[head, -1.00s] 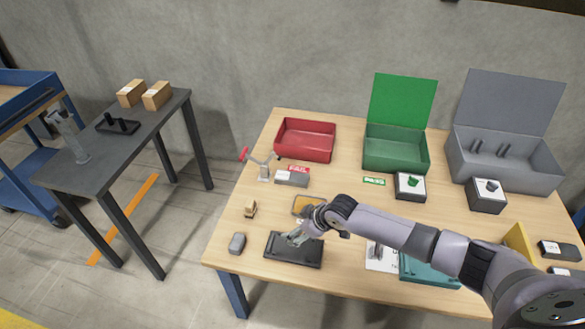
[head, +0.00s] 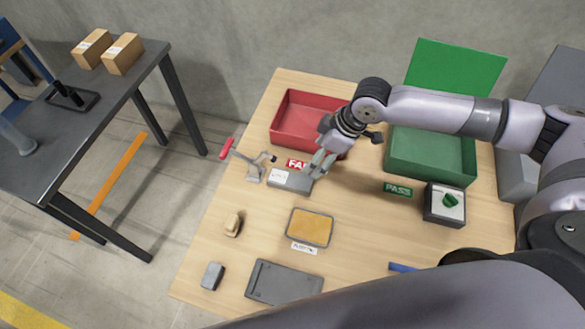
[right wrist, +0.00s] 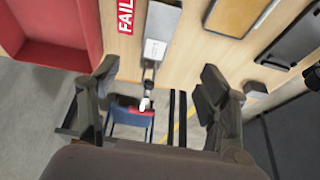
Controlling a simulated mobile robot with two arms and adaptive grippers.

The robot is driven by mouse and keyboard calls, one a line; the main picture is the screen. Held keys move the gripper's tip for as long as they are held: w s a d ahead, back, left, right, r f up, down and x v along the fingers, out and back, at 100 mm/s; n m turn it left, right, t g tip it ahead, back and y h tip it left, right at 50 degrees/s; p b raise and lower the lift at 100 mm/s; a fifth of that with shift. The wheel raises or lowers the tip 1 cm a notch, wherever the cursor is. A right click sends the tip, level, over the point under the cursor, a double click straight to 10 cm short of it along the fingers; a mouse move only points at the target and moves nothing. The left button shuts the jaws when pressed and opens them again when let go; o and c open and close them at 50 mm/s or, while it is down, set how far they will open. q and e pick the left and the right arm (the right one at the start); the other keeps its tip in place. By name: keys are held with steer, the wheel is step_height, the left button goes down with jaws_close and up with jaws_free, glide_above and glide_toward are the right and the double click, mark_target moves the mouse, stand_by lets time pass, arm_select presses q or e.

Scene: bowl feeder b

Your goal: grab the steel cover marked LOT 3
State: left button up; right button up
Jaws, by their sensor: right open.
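A flat grey metal block with a white label (head: 291,180) lies on the wooden table, just below the red FAIL label. I take it for the steel cover, but its marking is too small to read. It also shows at the top of the right wrist view (right wrist: 160,28). My right gripper (head: 321,164) is at the block's right end in the head view; I cannot tell whether it touches it. In the right wrist view the right gripper (right wrist: 158,70) has its fingers wide apart with nothing between them. My left gripper is not in view.
A clamp with a red handle (head: 254,168) stands left of the block. A red bin (head: 283,118) is behind it, a green box (head: 430,160) to the right. In front are a tan-padded tray (head: 310,243) and a dark tray (head: 284,283). Bare table lies between.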

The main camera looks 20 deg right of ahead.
glide_toward(291, 179)
steer(key=x, duration=0.3)
steer(key=shift+s+a+f, duration=0.1)
steer(key=shift+s+f, duration=0.2)
steer(key=shift+w+a+f, duration=0.1)
steer(key=shift+a+f, duration=0.05)
steer(key=shift+f, duration=0.2)
steer(key=x, duration=0.5)
steer(key=shift+w+b, duration=0.3)
steer(key=shift+b, duration=0.1)
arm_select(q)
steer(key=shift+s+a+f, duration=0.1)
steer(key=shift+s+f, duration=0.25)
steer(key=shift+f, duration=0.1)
arm_select(e)
steer(key=shift+c, duration=0.6)
steer(key=c, duration=1.3)
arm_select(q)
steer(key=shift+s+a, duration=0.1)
arm_select(e)
steer(key=shift+r, duration=0.1)
steer(key=shift+c, duration=0.5)
